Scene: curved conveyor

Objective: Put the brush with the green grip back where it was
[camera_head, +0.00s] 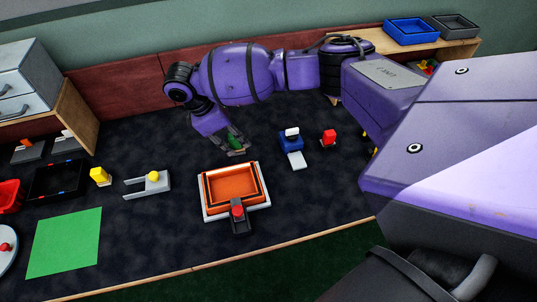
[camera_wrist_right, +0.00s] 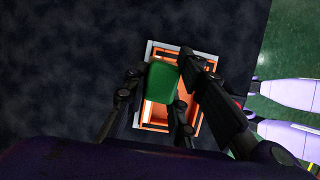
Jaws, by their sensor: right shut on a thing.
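My right gripper (camera_head: 234,147) reaches down from the purple arm, above the dark mat behind the orange tray (camera_head: 233,184). It is shut on a green thing (camera_head: 233,138), which looks like the green grip of the brush. In the right wrist view the green grip (camera_wrist_right: 162,84) sits between the dark fingers of my right gripper (camera_wrist_right: 165,105), with the orange tray behind it. The fingers hide part of it, and I cannot make out the bristles. The left gripper is not in view.
A black holder with a red top (camera_head: 238,214) stands at the tray's front edge. A blue-and-white device (camera_head: 291,141) and a red piece (camera_head: 328,138) stand to the right. A grey fork-shaped piece (camera_head: 150,186), a yellow block (camera_head: 100,176) and a green sheet (camera_head: 64,242) lie left.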

